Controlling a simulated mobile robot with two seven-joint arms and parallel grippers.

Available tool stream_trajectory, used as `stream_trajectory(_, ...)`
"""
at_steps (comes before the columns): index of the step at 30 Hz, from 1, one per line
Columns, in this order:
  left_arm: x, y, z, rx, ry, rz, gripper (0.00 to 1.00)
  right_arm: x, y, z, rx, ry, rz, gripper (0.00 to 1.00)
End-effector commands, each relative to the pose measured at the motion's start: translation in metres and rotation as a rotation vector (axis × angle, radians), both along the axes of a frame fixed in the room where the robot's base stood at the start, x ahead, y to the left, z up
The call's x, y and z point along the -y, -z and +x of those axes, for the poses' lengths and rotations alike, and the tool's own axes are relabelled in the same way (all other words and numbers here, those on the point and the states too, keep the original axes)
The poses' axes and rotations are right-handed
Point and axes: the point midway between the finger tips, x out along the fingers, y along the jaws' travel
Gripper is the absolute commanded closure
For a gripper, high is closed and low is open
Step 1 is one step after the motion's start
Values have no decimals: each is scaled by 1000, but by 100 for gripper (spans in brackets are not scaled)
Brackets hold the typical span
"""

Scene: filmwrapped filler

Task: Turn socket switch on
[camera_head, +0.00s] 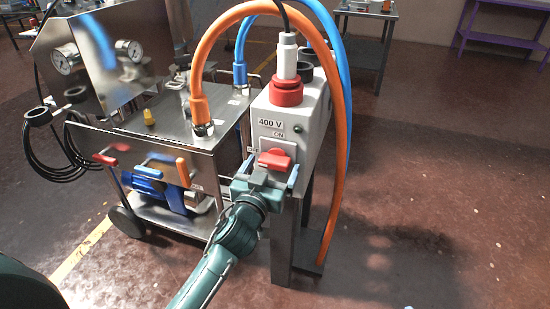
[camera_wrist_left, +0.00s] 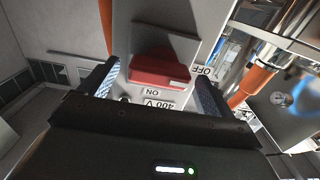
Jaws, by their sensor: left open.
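The socket box (camera_head: 318,112) is grey, labelled "400 V", and stands on a dark post. Its red rotary switch (camera_head: 274,160) is on the front face, below the "ON" label, with a partly hidden label to its left. My left gripper (camera_head: 268,176) is open right in front of the switch, its fingers to either side. In the left wrist view the red switch (camera_wrist_left: 159,70) lies between the two fingertips (camera_wrist_left: 155,82), with a visible gap to each. "ON" and "OFF" labels show beside it, upside down. My right gripper is not in view.
A red and white plug (camera_head: 287,85) sits in the top of the box. An orange hose (camera_head: 205,60) and a blue hose (camera_head: 243,45) arch around it. A steel cart (camera_head: 160,130) with gauges and valves stands close at left. Floor at right is clear.

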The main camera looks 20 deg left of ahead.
Motion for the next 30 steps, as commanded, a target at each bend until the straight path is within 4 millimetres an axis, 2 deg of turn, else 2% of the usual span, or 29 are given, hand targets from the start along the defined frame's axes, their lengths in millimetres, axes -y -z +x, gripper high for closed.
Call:
stream_trajectory(13, 1, 0, -1, 0, -1, -1, 12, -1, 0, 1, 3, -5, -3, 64)
stream_trajectory(27, 1, 0, -1, 0, -1, -1, 50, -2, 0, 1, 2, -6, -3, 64)
stream_trajectory(30, 1, 0, -1, 0, -1, -1, 55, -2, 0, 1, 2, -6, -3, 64)
